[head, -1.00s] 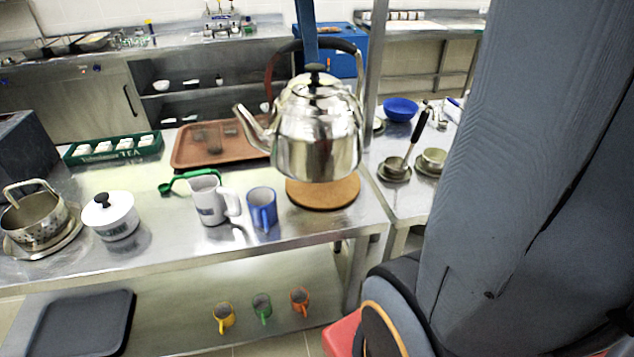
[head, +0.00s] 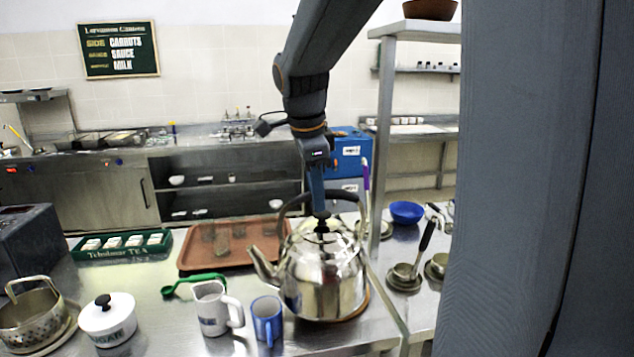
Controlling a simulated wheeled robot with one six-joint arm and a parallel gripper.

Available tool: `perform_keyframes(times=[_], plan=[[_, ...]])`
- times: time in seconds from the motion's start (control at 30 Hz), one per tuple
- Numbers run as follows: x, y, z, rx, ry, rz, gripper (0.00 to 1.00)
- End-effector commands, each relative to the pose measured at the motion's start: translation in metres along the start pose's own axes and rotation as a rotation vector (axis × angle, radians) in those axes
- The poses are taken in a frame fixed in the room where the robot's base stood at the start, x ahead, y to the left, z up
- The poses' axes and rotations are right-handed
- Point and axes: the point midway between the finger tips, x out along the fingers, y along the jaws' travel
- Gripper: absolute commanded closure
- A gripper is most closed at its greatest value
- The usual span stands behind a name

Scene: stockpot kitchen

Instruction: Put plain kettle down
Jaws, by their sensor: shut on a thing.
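The plain kettle (head: 322,272) is shiny steel with a black lid knob and a dark arched handle. It is upright near the right end of the steel table (head: 180,330), its spout pointing left. It stands over a round cork mat (head: 362,303), of which only a strip at the right shows. The base looks to be on or just above the mat; I cannot tell contact for sure. My gripper (head: 318,200) comes down from above and is shut on the kettle's handle. Its fingertips are partly hidden by the handle.
A blue mug (head: 267,321) and a white mug (head: 212,310) stand close left of the kettle. A brown tray (head: 200,262) with glasses lies behind, and a green scoop (head: 195,283) left. Ladles (head: 405,275) and a blue bowl (head: 407,211) are on the right counter.

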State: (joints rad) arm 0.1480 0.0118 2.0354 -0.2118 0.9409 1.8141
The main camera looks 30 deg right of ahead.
Motion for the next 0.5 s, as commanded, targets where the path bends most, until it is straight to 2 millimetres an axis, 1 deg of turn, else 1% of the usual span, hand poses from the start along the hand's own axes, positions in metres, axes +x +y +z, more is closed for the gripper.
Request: perform_keyframes(times=[0.1, 0.2, 0.3, 0.5], plan=[[0.013, 0.002, 0.002, 0.0, 0.001, -0.001, 1.0], [0.021, 0.003, 0.003, 0.0, 0.0, -0.003, 1.0], [0.025, 0.004, 0.004, 0.0, 0.0, -0.004, 1.0], [0.026, 0.004, 0.004, 0.0, 0.0, -0.004, 1.0]])
